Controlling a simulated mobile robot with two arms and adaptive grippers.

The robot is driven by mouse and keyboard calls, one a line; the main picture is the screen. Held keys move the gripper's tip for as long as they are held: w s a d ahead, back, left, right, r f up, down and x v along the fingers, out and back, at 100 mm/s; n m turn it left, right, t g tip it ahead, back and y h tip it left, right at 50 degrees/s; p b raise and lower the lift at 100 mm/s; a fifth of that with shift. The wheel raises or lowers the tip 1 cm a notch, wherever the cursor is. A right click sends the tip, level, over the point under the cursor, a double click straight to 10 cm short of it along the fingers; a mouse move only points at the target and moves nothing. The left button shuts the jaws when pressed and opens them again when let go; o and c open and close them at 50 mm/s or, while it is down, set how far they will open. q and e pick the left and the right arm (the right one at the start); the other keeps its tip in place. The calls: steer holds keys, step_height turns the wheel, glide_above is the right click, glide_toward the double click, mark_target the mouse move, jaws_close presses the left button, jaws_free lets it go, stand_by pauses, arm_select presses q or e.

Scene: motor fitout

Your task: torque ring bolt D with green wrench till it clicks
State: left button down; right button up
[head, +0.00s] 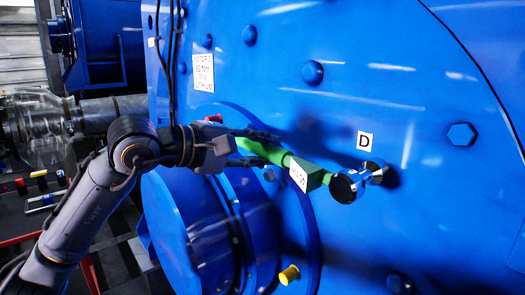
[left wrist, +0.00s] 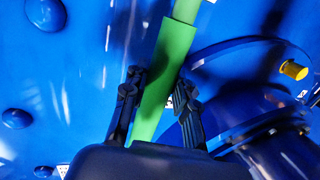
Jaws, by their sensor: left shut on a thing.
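My left gripper (head: 268,148) is shut on the handle of the green wrench (head: 314,177). In the left wrist view the handle (left wrist: 164,85) runs between the two dark fingers (left wrist: 158,92). The wrench points right, and its chrome head (head: 347,187) is at the blue motor face just below the white label D (head: 365,141). The head hides ring bolt D, so I cannot tell whether it is fully seated. A white tag (head: 298,176) is on the wrench near the head. My right gripper is not in view.
The large blue motor face (head: 430,80) fills the right side, with several other bolts, such as a hex bolt (head: 461,134). A round blue flange (head: 190,230) with a yellow plug (head: 289,274) juts out below the wrench. A trolley with small parts (head: 40,200) stands at left.

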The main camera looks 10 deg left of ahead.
arm_select(q)
steer(key=shift+s+a+b, duration=0.35)
steer(key=shift+s+a, duration=0.05)
steer(key=shift+s, duration=0.05)
steer(key=shift+s+a+b, duration=0.4)
steer(key=shift+s+a, duration=0.05)
steer(key=shift+s, duration=0.2)
steer(key=shift+s+a+b, duration=0.35)
steer(key=shift+s+a, duration=0.1)
steer(key=shift+s, duration=0.2)
steer(key=v, duration=0.1)
steer(key=b+v, duration=0.1)
steer(key=shift+s+a+f, duration=0.15)
steer(key=shift+s, duration=0.15)
